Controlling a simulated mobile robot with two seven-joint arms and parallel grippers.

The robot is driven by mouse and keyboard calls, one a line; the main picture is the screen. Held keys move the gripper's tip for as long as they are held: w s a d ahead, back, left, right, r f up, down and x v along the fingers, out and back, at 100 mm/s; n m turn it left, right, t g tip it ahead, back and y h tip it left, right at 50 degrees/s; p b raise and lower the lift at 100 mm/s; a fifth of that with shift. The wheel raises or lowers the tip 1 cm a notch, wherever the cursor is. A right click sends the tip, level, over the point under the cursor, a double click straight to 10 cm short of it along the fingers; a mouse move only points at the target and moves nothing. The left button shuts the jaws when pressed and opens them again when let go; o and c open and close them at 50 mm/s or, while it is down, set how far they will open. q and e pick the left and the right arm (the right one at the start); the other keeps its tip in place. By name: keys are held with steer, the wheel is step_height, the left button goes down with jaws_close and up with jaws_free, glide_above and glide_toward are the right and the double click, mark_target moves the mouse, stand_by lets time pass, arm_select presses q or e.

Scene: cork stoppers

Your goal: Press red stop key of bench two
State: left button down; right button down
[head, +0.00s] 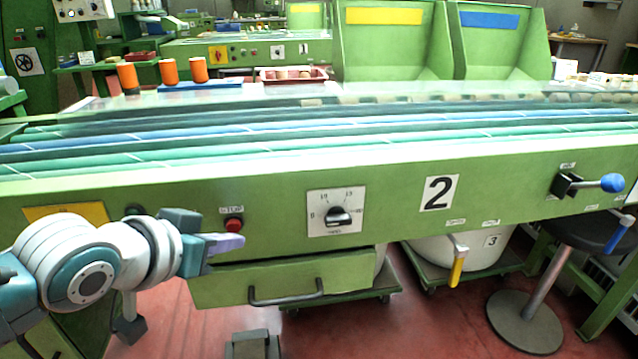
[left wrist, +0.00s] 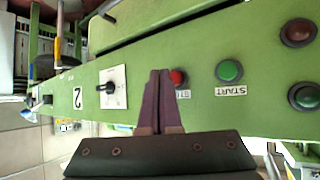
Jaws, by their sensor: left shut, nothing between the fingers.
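The red stop key (head: 234,225) is a round red button under a STOP label on the green front panel of bench two (head: 400,200). It also shows in the left wrist view (left wrist: 178,77), just beyond and to the right of the fingertips, partly covered by them. My left gripper (head: 240,242) is shut and empty, its purple fingertips just below the red key in the head view; in the left wrist view the fingertips (left wrist: 160,76) point at the panel beside the key. Whether they touch the panel I cannot tell. My right gripper is not in view.
A green START button (left wrist: 229,70) sits beside the stop key. A rotary dial (head: 337,214) is on its right in the head view. A drawer with a handle (head: 286,294) juts out below. A blue-knobbed lever (head: 611,183) and a stool (head: 580,236) are at the right.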

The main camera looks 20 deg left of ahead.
arm_select(q)
steer(key=s+d+p, duration=0.1)
steer(key=s+p, duration=0.1)
steer(key=s, duration=0.1)
steer(key=s+d+p, duration=0.1)
steer(key=shift+s+d, duration=0.15)
steer(key=shift+d, duration=0.15)
stand_by(0.8)
steer(key=s+d+r+m+g+p, duration=0.1)
steer(key=s+d+r+g+p, duration=0.25)
steer(key=s+r+p, duration=0.9)
steer(key=s+d+r+m+g+p, duration=0.15)
steer(key=s+r+g+p, duration=0.25)
steer(key=s+r+p, duration=0.75)
steer(key=w+r+p, duration=0.2)
steer(key=r+p, duration=1.4)
steer(key=r, duration=0.3)
steer(key=w+r+p, duration=0.3)
steer(key=r+p, duration=1.4)
steer(key=r, duration=0.2)
steer(key=shift+d+r, duration=0.25)
